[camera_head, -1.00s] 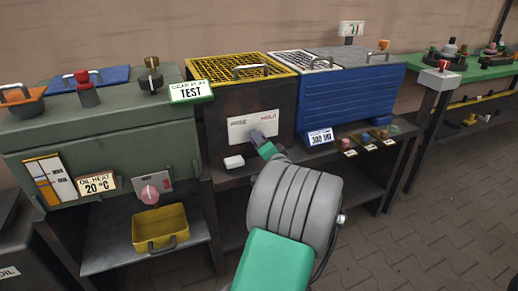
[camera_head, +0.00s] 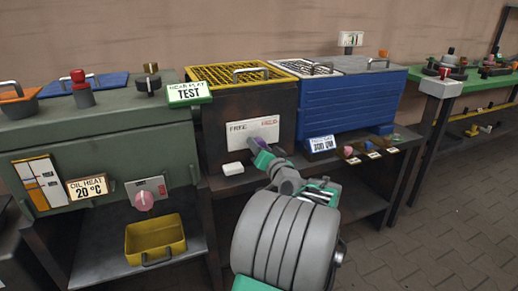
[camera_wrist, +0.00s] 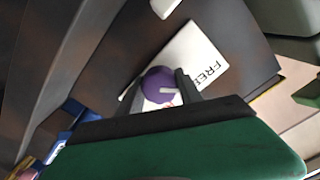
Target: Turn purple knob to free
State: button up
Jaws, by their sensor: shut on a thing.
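The purple knob (camera_wrist: 157,82) sits on a white plate (camera_head: 252,131) on the front of the dark box with the yellow grid top. The plate reads FREE on its left side and a word in red on its right, which looks like HOLD. My gripper (camera_wrist: 160,89) has one finger on each side of the knob and is shut on it. A pale mark on the knob shows in the wrist view, pointing roughly to the right, below the FREE print. In the head view my gripper (camera_head: 265,158) hides most of the knob.
A small white block (camera_head: 233,169) lies on the shelf left of my gripper. A blue ribbed box (camera_head: 345,108) stands to the right. A green cabinet (camera_head: 105,150) with a pink knob (camera_head: 145,200) stands to the left, above a yellow tray (camera_head: 155,236).

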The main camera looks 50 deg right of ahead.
jog(key=o, duration=1.4)
jog(key=shift+c, duration=0.2)
jog(key=p+v, duration=0.1)
jog(key=v, duration=0.7)
jog(key=shift+p, duration=0.4)
jog(key=shift+w, duration=0.15)
